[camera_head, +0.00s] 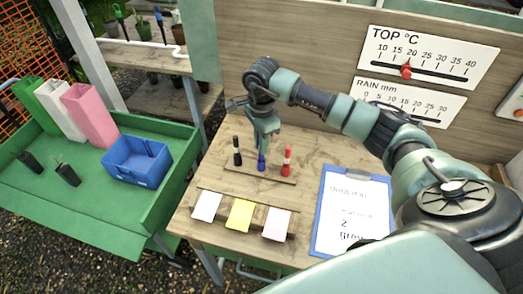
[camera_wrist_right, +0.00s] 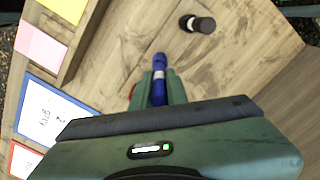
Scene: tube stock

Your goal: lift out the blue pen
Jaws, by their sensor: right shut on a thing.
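The blue pen (camera_head: 261,162) is upright at the wooden pen strip (camera_head: 250,176), between a black pen (camera_head: 237,152) and a red pen (camera_head: 286,161). My right gripper (camera_head: 263,148) points down over the blue pen and is shut on its upper part. In the right wrist view the blue pen (camera_wrist_right: 159,70) shows between the two fingers of the gripper (camera_wrist_right: 158,92). The black pen (camera_wrist_right: 197,23) stands apart from it there, and only a sliver of red shows beside the fingers. I cannot tell whether the pen's lower end is clear of the strip. My left gripper is not in view.
White, yellow and pink cards (camera_head: 240,215) line the table's front edge. A blue clipboard (camera_head: 322,222) lies to the right. A wooden back wall with gauge signs (camera_head: 430,55) stands behind. A green bench (camera_head: 60,225) with a blue crate (camera_head: 137,160) is at left.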

